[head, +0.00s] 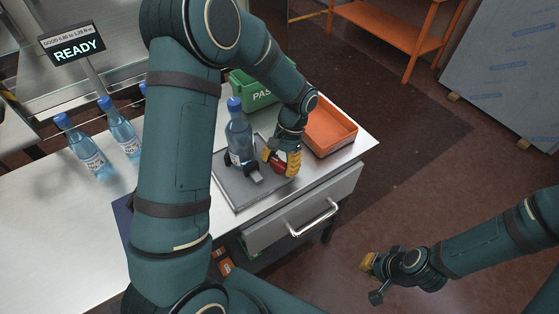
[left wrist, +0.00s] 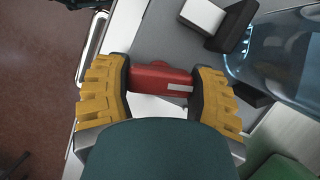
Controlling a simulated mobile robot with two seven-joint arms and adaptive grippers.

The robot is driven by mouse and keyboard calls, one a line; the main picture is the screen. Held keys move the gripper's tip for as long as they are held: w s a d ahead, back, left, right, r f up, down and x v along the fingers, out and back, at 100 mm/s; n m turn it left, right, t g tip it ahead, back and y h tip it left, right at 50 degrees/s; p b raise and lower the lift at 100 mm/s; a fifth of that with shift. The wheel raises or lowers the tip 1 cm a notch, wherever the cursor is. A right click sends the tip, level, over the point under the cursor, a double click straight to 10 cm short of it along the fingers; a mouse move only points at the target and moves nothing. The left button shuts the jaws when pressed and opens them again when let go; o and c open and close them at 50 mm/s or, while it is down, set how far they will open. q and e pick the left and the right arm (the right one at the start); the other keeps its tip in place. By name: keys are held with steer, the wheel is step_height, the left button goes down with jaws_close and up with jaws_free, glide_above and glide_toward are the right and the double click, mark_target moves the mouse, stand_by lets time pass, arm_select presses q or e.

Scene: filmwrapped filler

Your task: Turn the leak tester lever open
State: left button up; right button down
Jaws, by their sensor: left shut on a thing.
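The leak tester (head: 238,190) is a grey plate with dark clamps on the steel counter. A clear blue-capped bottle (head: 239,138) stands upright in it. My left gripper (head: 281,163) is at the tester's right side, shut on the red lever (head: 277,167). In the left wrist view the lever (left wrist: 160,80) lies between the yellow fingers of the left gripper (left wrist: 158,88), with a white mark on it. Part of the lever is hidden by the fingers. My right gripper (head: 369,265) hangs over the floor, away from the counter; its opening is unclear.
An orange tray (head: 330,128) and a green "PASS" bin (head: 250,92) stand behind the tester. Bottles (head: 87,147) stand at the left near a "READY" display (head: 76,48). A drawer handle (head: 313,219) sticks out in front. Bare counter lies at left.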

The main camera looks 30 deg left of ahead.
arm_select(q)
steer(key=n+h+p, duration=0.1)
steer(key=n, duration=0.3)
steer(key=shift+h, duration=0.4)
steer(key=shift+n, duration=0.8)
steer(key=shift+s, duration=0.1)
steer(key=o, duration=0.9)
steer(key=shift+f, duration=0.1)
steer(key=o, duration=0.3)
steer(key=shift+d, duration=0.1)
steer(key=shift+a, duration=0.2)
